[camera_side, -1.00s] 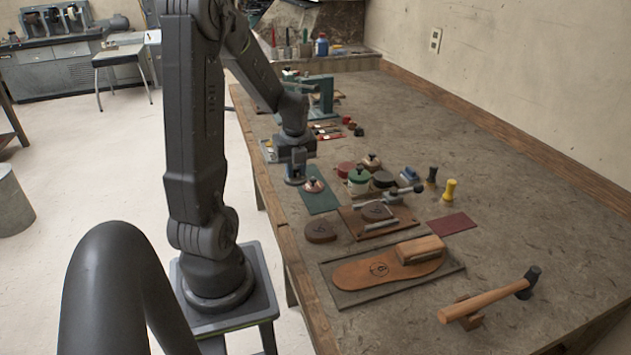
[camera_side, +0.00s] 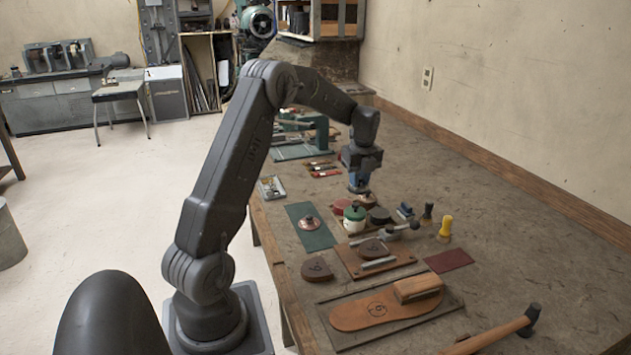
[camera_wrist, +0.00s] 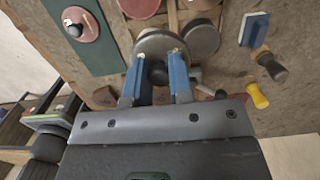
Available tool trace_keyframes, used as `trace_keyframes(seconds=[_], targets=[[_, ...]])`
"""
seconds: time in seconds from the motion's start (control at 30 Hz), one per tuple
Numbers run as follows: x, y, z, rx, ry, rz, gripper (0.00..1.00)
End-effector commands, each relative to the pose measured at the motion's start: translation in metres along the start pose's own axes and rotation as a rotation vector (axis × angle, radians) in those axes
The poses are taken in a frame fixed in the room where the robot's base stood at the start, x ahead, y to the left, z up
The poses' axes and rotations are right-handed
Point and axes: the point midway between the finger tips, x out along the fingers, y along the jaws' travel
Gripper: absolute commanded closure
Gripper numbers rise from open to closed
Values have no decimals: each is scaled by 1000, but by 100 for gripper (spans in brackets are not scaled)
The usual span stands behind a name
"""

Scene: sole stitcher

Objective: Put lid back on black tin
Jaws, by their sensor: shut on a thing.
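My gripper (camera_side: 358,180) is shut on the dark knob (camera_wrist: 158,72) of a round grey lid (camera_wrist: 160,42), and its two blue fingers show either side of the knob in the wrist view. The lid shows as a thin disc (camera_side: 358,189) under the fingers in the side view, held above the tins. The black tin (camera_side: 379,216) stands below and right of my gripper, dark on top with no knob. It also shows in the wrist view (camera_wrist: 201,38), just right of the lid and partly behind it. The lid is apart from it.
Beside the black tin stand a white tin with a green lid (camera_side: 354,217), a red tin (camera_side: 342,206) and a knobbed brown tin (camera_side: 368,200). A reddish lid (camera_side: 308,222) lies on a green mat (camera_side: 318,239). A blue block (camera_side: 405,211) and upright tools (camera_side: 445,227) stand right.

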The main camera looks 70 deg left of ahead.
Motion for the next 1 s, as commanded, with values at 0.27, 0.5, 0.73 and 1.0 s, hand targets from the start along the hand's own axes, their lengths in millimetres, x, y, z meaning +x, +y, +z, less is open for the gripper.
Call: trace_keyframes(seconds=[0.27,0.5,0.73,1.0], targets=[[6,-56,-28,-3,-2,-1,100],[15,-60,-32,-4,-2,0,100],[36,-59,-34,-4,-1,1,100],[58,-59,-36,-5,-2,-1,100]])
